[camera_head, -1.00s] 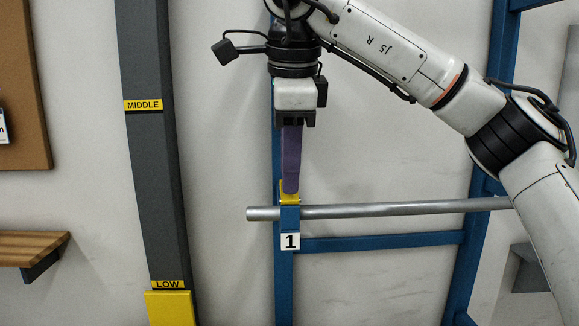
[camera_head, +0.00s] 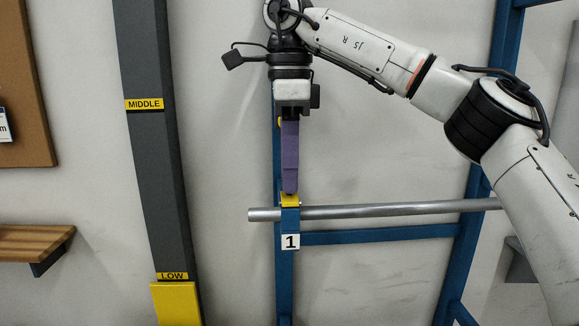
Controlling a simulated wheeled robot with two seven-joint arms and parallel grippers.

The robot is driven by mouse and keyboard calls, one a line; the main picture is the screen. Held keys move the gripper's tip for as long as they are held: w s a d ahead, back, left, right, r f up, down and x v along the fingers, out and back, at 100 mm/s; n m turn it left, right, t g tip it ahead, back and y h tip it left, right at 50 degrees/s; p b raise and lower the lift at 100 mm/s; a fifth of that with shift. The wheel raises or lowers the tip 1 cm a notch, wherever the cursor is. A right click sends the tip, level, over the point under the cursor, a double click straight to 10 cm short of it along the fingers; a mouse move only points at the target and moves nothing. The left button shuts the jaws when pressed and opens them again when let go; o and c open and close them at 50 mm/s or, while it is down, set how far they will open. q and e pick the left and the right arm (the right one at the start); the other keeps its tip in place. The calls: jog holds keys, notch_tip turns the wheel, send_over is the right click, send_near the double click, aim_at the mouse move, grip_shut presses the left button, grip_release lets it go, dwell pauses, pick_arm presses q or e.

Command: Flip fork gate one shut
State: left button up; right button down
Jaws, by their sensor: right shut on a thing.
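Fork gate one is a yellow piece (camera_head: 290,200) at the blue fork on the upright, just above the white label with the number 1 (camera_head: 290,241). My right gripper (camera_head: 290,190) points straight down from above, and its purple fingers are shut at the top of the yellow piece. The fingers hide part of the gate, so its exact angle is hard to tell. A grey metal bar (camera_head: 390,210) lies level across the fork, just below the yellow piece. My left gripper is not in view.
A blue frame (camera_head: 378,236) with uprights and a crossbar stands behind the bar. A grey column (camera_head: 160,170) with MIDDLE and LOW labels and a yellow block (camera_head: 175,303) stands left. A wooden shelf (camera_head: 32,243) is far left. Bare wall lies between column and frame.

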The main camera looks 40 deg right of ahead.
jog(key=c, duration=1.7)
grip_release()
